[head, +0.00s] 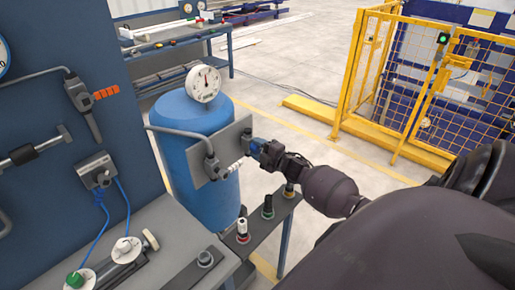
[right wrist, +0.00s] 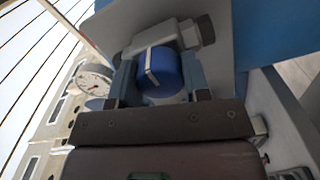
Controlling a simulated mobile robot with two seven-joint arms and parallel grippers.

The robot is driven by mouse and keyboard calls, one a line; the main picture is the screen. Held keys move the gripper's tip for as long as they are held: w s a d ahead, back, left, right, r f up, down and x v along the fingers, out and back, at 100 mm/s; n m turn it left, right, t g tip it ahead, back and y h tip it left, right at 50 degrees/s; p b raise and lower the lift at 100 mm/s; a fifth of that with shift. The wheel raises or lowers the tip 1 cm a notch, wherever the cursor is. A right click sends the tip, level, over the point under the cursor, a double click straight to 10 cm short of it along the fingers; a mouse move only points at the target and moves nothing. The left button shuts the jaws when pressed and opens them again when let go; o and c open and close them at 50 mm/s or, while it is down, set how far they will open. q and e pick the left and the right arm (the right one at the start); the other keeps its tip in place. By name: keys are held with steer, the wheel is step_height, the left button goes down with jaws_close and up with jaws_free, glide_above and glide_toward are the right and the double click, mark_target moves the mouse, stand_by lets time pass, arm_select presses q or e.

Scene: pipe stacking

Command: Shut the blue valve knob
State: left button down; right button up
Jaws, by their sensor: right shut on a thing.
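The blue valve knob (right wrist: 160,72) is round, with a pale stripe across its face that runs nearly vertical in the right wrist view. It sits on a grey valve body (right wrist: 190,35). My right gripper (head: 266,152) is shut on the knob, one finger on each side in the right wrist view (right wrist: 160,88). Parts of the knob's sides are hidden by the fingers. My left gripper is not in view.
A round gauge (head: 203,83) stands on top of the blue tank (head: 190,112). A narrow rack (head: 262,232) with several fittings stands below my right gripper. A workbench (head: 180,245) is at the lower left, and a yellow fence (head: 385,75) is at the right.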

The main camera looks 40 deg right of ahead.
stand_by(0.4)
steer(key=o, duration=0.9)
steer(key=shift+o, duration=0.2)
steer(key=s+d+b, duration=0.1)
steer(key=s, duration=0.9)
steer(key=shift+s, duration=0.4)
steer(key=shift+a, duration=0.1)
